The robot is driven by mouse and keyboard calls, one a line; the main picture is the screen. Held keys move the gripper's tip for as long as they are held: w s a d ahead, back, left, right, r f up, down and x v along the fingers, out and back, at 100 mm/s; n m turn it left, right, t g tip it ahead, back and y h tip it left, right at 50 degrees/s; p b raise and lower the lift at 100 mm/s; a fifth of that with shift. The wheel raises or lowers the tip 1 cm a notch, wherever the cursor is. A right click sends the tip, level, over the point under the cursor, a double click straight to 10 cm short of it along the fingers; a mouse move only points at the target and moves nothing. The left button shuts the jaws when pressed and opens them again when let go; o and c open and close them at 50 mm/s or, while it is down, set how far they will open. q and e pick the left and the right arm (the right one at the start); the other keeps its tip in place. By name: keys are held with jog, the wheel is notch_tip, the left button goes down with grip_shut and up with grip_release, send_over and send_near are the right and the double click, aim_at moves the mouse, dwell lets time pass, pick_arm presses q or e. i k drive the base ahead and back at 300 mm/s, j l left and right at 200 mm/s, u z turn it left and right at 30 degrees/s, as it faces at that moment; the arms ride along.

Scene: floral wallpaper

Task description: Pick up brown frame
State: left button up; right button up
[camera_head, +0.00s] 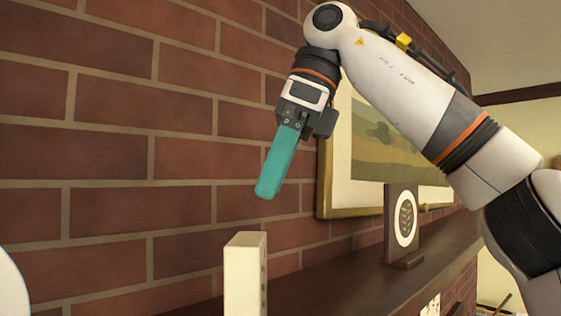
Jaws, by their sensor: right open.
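The brown frame (398,236) stands upright on the dark mantel shelf (345,285) at the right of centre. It has a white oval with a dark leafy picture in it and a small foot at its base. My right gripper (268,188) hangs in front of the brick wall, to the left of the frame and apart from it. Its teal finger points down and slightly left; the fingers overlap from this angle. It is open and holds nothing that I can see. My left gripper is not in view.
A cream upright block (245,275) stands at the lower centre, below my right gripper. A large gold-framed painting (385,150) is on the brick wall (120,150) behind my right arm. The shelf between block and brown frame looks clear.

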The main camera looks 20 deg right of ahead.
aim_at(401, 201)
jog(key=z, duration=1.4)
jog(key=k, duration=0.5)
